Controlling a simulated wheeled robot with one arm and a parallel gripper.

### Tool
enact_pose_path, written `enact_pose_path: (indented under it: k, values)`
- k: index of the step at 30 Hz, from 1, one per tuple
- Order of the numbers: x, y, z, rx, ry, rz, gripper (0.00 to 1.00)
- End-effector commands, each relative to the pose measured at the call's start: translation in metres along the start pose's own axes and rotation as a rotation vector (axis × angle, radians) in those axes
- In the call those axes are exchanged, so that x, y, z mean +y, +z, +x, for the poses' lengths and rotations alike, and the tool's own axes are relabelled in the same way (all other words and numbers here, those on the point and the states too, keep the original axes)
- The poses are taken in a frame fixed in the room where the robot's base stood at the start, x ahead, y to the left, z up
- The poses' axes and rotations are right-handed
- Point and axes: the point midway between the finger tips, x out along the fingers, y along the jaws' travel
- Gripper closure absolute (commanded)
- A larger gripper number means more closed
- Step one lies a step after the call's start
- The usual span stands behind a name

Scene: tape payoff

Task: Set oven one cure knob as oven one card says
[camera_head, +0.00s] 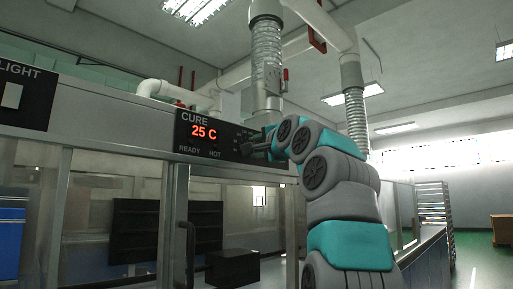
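The black CURE panel (183,139) is on the upper frame of a glass-fronted enclosure. Its red display (204,131) reads 25 C, with READY and HOT labels below it. My gripper (250,146) is at the right part of this panel, reached by my grey and teal arm from the right. The fingers are small and dark against the black panel, so I cannot tell whether they touch or hold anything. The cure knob cannot be made out; the gripper and wrist cover that part of the panel. No oven one card can be read in this view.
A LIGHT panel (26,95) with a pale switch is at the far left. A dark box (232,268) and black rack (136,232) show behind the glass. Ducts (267,60) rise above the enclosure. Open floor (478,262) shows at the right, beside a shelving rack (435,210).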

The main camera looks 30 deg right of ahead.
Motion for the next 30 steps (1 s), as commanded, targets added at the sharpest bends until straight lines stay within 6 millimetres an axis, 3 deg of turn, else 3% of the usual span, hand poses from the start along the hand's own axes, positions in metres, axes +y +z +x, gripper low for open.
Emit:
enact_pose_path:
  k: [13,14,15,21,30]
  values:
    - [-0.0036,0.0007,-0.0003,0.000,-0.006,0.002,1.00]
    - [-0.0036,0.0007,-0.0002,0.000,-0.006,0.002,0.59]
    - [-0.0037,0.0007,-0.0003,0.001,-0.006,0.002,0.54]
    - [-0.0021,0.0004,-0.0002,0.000,-0.003,0.002,0.32]
    - [-0.0011,0.0002,-0.0009,0.000,-0.001,0.002,0.32]
